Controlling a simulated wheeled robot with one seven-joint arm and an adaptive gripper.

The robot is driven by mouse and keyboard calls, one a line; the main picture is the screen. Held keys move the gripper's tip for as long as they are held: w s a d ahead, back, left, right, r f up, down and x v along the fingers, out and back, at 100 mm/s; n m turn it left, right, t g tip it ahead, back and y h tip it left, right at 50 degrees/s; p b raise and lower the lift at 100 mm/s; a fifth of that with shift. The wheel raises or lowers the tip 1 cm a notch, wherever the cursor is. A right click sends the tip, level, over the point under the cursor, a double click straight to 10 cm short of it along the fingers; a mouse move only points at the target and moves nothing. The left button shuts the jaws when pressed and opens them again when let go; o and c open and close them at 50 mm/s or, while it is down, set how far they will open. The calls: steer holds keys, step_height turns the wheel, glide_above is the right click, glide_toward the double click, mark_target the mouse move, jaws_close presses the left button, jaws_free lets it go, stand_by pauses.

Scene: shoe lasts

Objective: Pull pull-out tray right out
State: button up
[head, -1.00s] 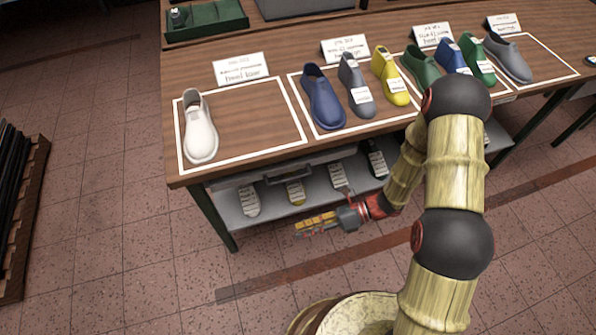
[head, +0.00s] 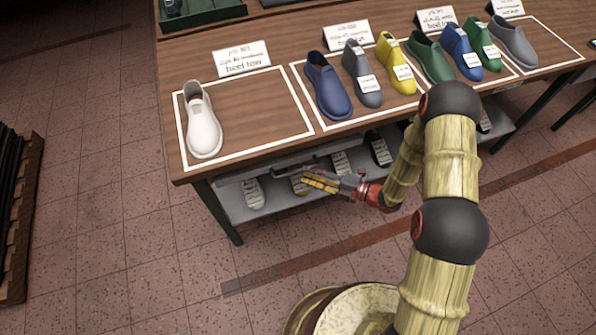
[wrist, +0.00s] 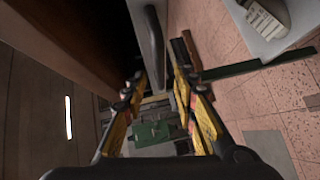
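A pull-out tray front with a grey bar handle (head: 288,171) shows just under the front edge of the table, left of the table's middle. I cannot tell from the frames whether this is the right tray. In the wrist view the handle (wrist: 152,48) runs down to a spot between my fingertips. My gripper (head: 308,181) is at the handle, with its yellow fingers pointing left. In the wrist view my gripper (wrist: 158,88) is open, its fingers well apart. Contact with the handle cannot be told. The tray's inside is hidden under the tabletop.
The tabletop (head: 250,110) holds a white last (head: 203,125), several coloured lasts and label cards. A grey lower shelf (head: 228,195) carries more lasts below my gripper. A dark rack (head: 18,230) stands at the left. The floor in front of the table is clear.

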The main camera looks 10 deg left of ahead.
mark_target(298, 170)
steer(key=shift+b+x, duration=0.5)
steer(key=shift+x, duration=1.9)
steer(key=c, duration=0.3)
steer(key=c, duration=0.4)
jaws_close()
